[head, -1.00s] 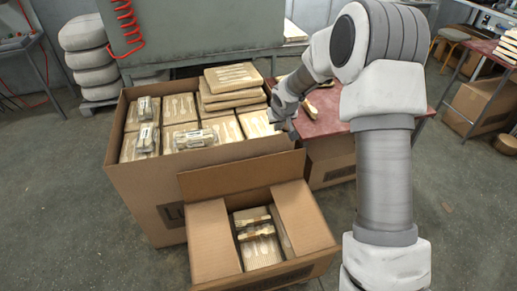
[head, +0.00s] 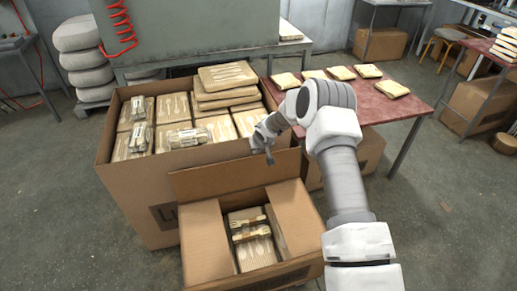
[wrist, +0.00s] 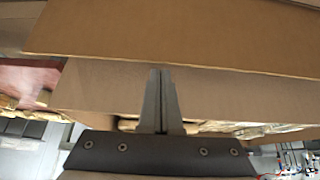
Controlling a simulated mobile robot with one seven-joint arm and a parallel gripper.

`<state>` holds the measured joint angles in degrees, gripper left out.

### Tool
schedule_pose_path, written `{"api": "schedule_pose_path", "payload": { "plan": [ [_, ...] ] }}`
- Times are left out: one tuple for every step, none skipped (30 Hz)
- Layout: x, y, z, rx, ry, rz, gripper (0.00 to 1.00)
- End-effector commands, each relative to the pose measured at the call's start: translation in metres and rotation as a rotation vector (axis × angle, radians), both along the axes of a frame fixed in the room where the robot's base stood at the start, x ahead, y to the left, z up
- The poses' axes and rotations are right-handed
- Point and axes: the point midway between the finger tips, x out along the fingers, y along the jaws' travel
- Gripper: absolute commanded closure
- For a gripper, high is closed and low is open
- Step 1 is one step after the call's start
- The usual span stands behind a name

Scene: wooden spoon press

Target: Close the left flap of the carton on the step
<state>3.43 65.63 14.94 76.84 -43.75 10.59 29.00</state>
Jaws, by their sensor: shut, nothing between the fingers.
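The small open carton (head: 298,272) stands low in front of the large carton, with packed wooden-spoon packs (head: 252,240) showing inside. Its left flap (head: 205,245) and right flap (head: 293,215) flank the opening, which shows between them; their exact tilt is hard to tell. The back flap (head: 225,176) stands up, and the front flap (head: 262,283) sticks out toward me. My gripper (head: 268,152) is shut and empty, pointing down near the back flap's right end, away from the left flap. In the wrist view, the closed fingers (wrist: 160,78) lie before brown cardboard; contact is unclear.
A large carton (head: 140,200) full of spoon packs stands behind the small one. A red table (head: 400,108) with several packs is at the back right. A press (head: 200,35) stands behind. Grey floor is free at both sides.

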Motion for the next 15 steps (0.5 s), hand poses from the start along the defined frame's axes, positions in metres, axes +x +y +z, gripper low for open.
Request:
{"api": "schedule_pose_path", "payload": {
  "plan": [
    [0.003,0.001,-0.007,0.002,0.001,-0.001,1.00],
    [0.005,0.001,-0.010,0.002,0.001,-0.001,1.00],
    [0.007,0.001,-0.013,0.001,0.001,0.000,1.00],
    [0.008,0.002,-0.015,0.000,0.000,0.000,1.00],
    [0.009,0.002,-0.016,0.000,0.001,0.000,1.00],
    [0.010,0.002,-0.018,0.000,0.001,0.000,1.00],
    [0.011,0.002,-0.019,0.000,0.000,0.000,1.00],
    [0.012,0.002,-0.020,0.000,0.000,0.000,1.00],
    [0.012,0.002,-0.020,0.000,-0.001,0.000,1.00],
    [0.012,0.002,-0.020,0.000,0.000,0.000,1.00],
    [0.012,0.002,-0.021,0.000,0.000,0.000,1.00],
    [0.012,0.002,-0.021,0.000,0.000,0.000,1.00],
    [0.012,0.002,-0.021,0.000,0.000,0.000,1.00],
    [0.012,0.002,-0.021,0.000,0.000,0.000,1.00],
    [0.012,0.002,-0.021,0.000,0.000,0.000,1.00]
  ]
}}
